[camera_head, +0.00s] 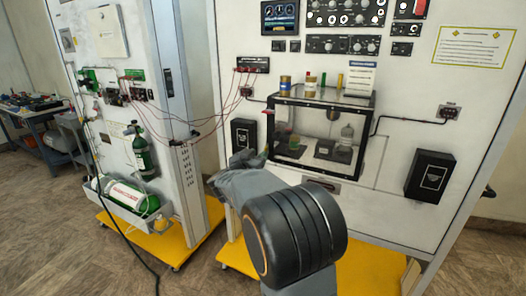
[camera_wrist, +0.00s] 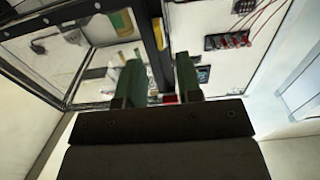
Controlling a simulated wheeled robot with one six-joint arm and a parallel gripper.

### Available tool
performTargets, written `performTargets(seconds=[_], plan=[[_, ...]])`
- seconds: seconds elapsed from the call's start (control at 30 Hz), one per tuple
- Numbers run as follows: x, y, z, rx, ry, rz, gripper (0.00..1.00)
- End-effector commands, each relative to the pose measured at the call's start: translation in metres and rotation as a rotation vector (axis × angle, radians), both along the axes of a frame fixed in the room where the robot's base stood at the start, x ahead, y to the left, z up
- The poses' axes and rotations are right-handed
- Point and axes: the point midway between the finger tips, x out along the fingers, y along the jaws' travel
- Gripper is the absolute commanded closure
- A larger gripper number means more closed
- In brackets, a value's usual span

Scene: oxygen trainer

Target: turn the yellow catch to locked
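The clear box with a black frame (camera_head: 325,100) is mounted on the right panel. Its dark frame post (camera_wrist: 152,45) runs between my fingers in the wrist view. A small yellow patch (camera_wrist: 158,33) shows on that post beyond my fingertips; it may be the yellow catch, but its position, locked or not, cannot be told. I cannot make out the catch in the head view. My gripper (camera_wrist: 157,68) is open, its two green fingers apart with nothing clearly held between them. In the head view my gripper (camera_head: 262,157) is at the box's lower left front edge, mostly hidden by my wrist.
Containers (camera_head: 285,87) stand on the box. Black boxes are mounted left (camera_head: 244,134) and right (camera_head: 430,175) of it. Red leads (camera_head: 243,95) hang at its left. A second panel with green cylinders (camera_head: 141,155) stands left, over yellow bases (camera_head: 160,245).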

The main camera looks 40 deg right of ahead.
Motion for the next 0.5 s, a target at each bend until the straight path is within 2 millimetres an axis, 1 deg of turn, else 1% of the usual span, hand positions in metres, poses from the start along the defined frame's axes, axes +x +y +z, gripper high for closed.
performTargets(seconds=[0.03,0.2,0.33,0.5], plan=[[0.004,-0.008,0.000,0.000,0.001,-0.003,0.67],[0.014,-0.026,0.000,0.000,0.001,-0.001,0.67],[0.018,-0.034,0.000,0.001,0.000,0.000,0.67],[0.021,-0.038,0.000,0.001,0.000,0.001,0.67]])
